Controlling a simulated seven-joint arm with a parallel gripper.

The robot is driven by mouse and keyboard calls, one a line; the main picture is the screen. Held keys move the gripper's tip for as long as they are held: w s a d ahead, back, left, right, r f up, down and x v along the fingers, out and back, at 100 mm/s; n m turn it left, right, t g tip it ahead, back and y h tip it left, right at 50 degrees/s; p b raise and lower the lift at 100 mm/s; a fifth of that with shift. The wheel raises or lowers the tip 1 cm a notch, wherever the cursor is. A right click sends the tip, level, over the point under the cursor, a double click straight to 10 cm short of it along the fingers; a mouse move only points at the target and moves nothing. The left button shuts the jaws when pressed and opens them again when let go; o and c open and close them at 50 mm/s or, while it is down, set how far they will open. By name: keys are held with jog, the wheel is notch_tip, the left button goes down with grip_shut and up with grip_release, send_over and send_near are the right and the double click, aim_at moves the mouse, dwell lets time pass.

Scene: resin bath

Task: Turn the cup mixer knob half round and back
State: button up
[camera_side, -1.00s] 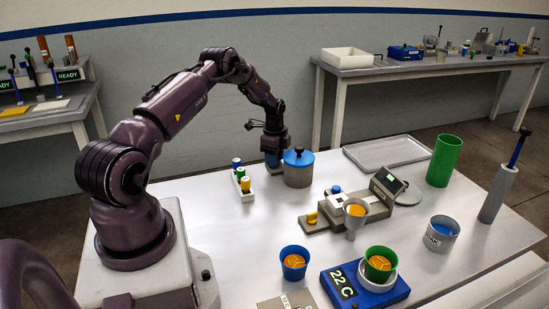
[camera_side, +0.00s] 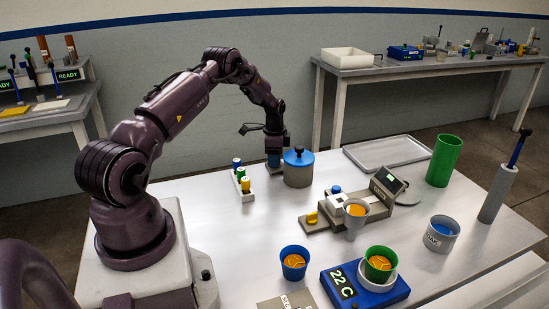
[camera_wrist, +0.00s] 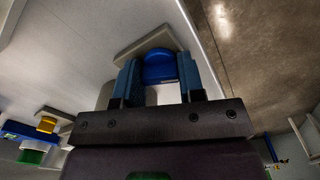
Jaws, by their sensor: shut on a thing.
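My gripper (camera_side: 273,160) points down at the back of the white table, just left of the blue-lidded grey pot, in the side view. In the wrist view its two blue fingers (camera_wrist: 157,80) are shut on the blue cup mixer knob (camera_wrist: 159,67), one finger on each side. The knob sits over a grey base (camera_wrist: 150,41) close to the table's edge. In the side view the fingers and the pot hide the knob and most of the base, so I cannot read the knob's angle there.
The blue-lidded pot (camera_side: 298,170) stands close on the right of my gripper. A rack of capped bottles (camera_side: 243,184) stands in front on the left. A grey device (camera_side: 385,190) with a cup, a blue cup (camera_side: 293,262) and a green tube (camera_side: 443,160) are farther off.

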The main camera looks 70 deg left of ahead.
jog(key=o, duration=0.9)
jog(key=shift+o, duration=0.2)
jog(key=shift+r, duration=0.1)
notch_tip(320, 180, up, 13)
